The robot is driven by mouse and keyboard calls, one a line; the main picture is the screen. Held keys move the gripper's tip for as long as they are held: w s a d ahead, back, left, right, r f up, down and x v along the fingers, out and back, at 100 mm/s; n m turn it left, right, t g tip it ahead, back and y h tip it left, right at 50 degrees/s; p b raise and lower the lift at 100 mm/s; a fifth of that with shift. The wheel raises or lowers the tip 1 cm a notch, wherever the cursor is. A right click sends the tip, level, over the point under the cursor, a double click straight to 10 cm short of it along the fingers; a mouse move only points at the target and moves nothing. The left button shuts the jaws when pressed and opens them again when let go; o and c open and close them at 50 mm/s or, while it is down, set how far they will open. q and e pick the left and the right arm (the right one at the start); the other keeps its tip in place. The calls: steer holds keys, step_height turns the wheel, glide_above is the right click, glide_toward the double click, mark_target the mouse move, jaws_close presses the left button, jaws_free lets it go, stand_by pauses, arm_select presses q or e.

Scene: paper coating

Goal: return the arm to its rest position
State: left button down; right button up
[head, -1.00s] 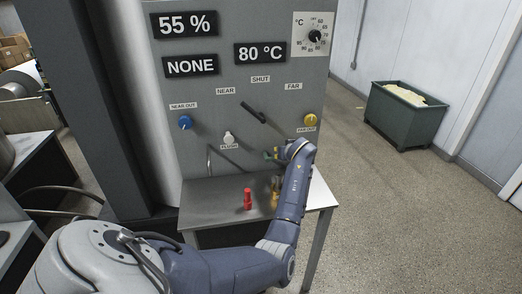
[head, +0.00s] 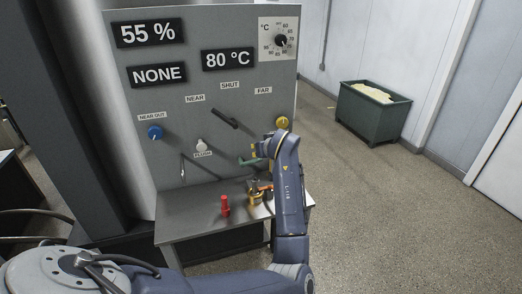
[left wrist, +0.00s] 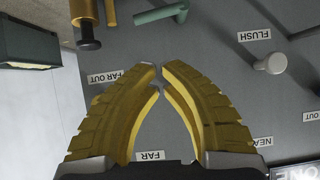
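My left arm comes in from the lower left and its forearm rises in front of the right side of the grey control panel (head: 140,100). In the head view its wrist mostly hides my left gripper. In the left wrist view the left gripper's yellow fingers (left wrist: 159,68) have their tips nearly together, a narrow gap and nothing between them. They are in front of the panel near the "FAR OUT" label. A teal handle (left wrist: 162,15) is beyond the tips; it also shows in the head view (head: 249,161). My right gripper is not in view.
Below the panel a grey metal table (head: 185,222) holds a red object (head: 225,206) and a brass object (head: 255,199), partly beside my forearm. A black lever (head: 225,118) and a blue knob (head: 154,133) stick out. A green bin (head: 372,115) stands by the wall; open floor lies right.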

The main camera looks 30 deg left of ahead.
arm_select(q)
steer(key=shift+s+d+r, duration=0.2)
steer(key=shift+f, duration=0.1)
stand_by(0.4)
